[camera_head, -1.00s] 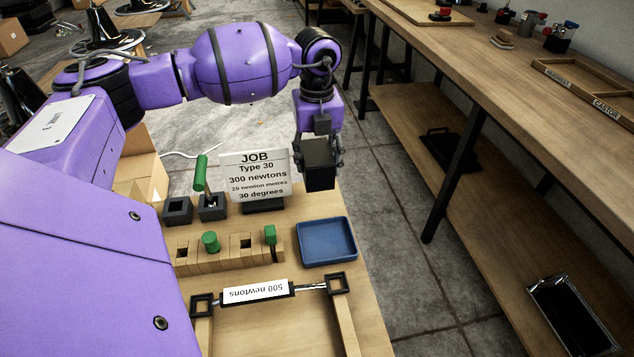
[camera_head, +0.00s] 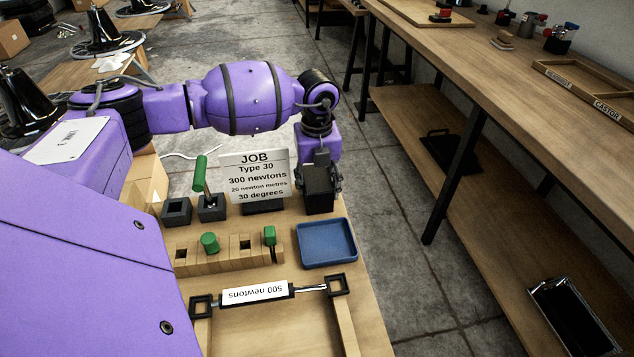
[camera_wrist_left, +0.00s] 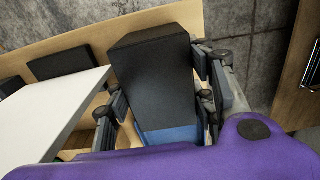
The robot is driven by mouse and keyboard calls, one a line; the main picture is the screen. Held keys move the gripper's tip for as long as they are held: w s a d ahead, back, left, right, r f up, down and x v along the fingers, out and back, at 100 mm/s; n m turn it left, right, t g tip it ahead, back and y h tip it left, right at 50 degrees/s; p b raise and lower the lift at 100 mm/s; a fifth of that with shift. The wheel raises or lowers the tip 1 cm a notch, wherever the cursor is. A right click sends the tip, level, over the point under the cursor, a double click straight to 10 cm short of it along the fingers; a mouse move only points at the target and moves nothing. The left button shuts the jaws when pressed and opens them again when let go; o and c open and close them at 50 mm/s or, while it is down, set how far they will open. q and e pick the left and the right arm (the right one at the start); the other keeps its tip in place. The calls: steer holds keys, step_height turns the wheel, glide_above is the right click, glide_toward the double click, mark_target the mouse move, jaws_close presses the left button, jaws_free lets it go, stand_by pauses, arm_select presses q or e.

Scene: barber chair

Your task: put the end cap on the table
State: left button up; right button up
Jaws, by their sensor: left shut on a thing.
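The end cap appears to be the black block (camera_head: 319,203), which also fills the middle of the left wrist view (camera_wrist_left: 155,75). My left gripper (camera_head: 321,182) is shut on it, with one finger on each side, and holds it upright. The block is over the far right corner of the wooden table (camera_head: 290,329), right of the job sign and behind the blue tray. I cannot tell whether its bottom touches the table. My right gripper is not in view.
The white job sign (camera_head: 255,176) stands close to the left of the block. The blue tray (camera_head: 327,243) is empty. A wooden rack (camera_head: 217,256) holds green-handled pieces. A "500 newtons" bar (camera_head: 255,292) lies in front. A long workbench (camera_head: 520,90) runs along the right.

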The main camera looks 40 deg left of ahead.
mark_target(317, 177)
arm_select(q)
steer(key=o, duration=1.7)
step_height(317, 177, up, 12)
steer(key=shift+r+p, duration=0.2)
steer(key=shift+p, duration=0.15)
